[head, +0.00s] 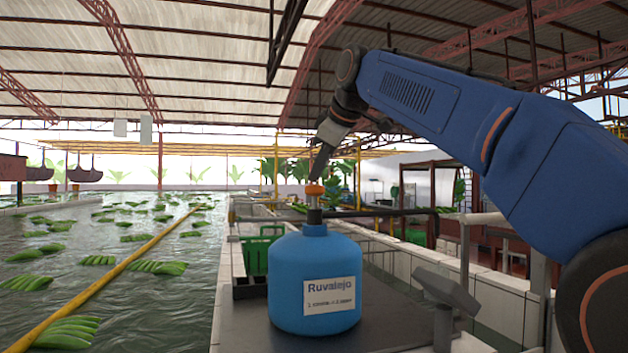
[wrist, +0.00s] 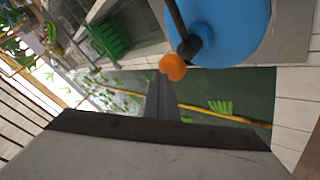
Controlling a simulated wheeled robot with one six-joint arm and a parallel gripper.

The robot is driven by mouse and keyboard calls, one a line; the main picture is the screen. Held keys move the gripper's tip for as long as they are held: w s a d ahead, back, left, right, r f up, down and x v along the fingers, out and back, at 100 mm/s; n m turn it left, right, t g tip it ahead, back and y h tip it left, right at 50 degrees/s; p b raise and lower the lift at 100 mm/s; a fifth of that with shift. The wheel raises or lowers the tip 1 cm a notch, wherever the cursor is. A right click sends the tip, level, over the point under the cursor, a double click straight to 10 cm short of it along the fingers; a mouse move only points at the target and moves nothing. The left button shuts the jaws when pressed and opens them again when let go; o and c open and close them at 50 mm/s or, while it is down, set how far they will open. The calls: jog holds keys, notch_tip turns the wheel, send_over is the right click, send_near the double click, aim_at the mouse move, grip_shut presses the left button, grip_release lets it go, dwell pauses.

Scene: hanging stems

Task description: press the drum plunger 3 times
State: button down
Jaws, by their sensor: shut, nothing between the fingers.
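The blue drum (head: 300,265) stands upright on a dark surface, with a white label reading "Ruvalejo". Its plunger has an orange knob (head: 314,189) on top of a short stem. In the wrist view the knob (wrist: 173,67) sits just beyond my fingertips, with a dark spout (wrist: 178,20) and the blue drum (wrist: 228,28) behind it. My gripper (head: 317,175) points down over the knob, its fingers shut and empty. The shut fingers also show in the wrist view (wrist: 160,82). I cannot tell whether the tips touch the knob.
A green crate (head: 258,252) stands behind the drum to the left. Water with floating green banana bunches (head: 162,268) and a yellow boom (head: 105,280) lies to the left. A grey tilted box on a post (head: 446,289) stands to the right of the drum.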

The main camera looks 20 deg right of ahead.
jog(key=shift+f, duration=0.7)
dwell(0.6)
jog(key=shift+r, duration=1.45)
notch_tip(320, 180, up, 6)
dwell(1.0)
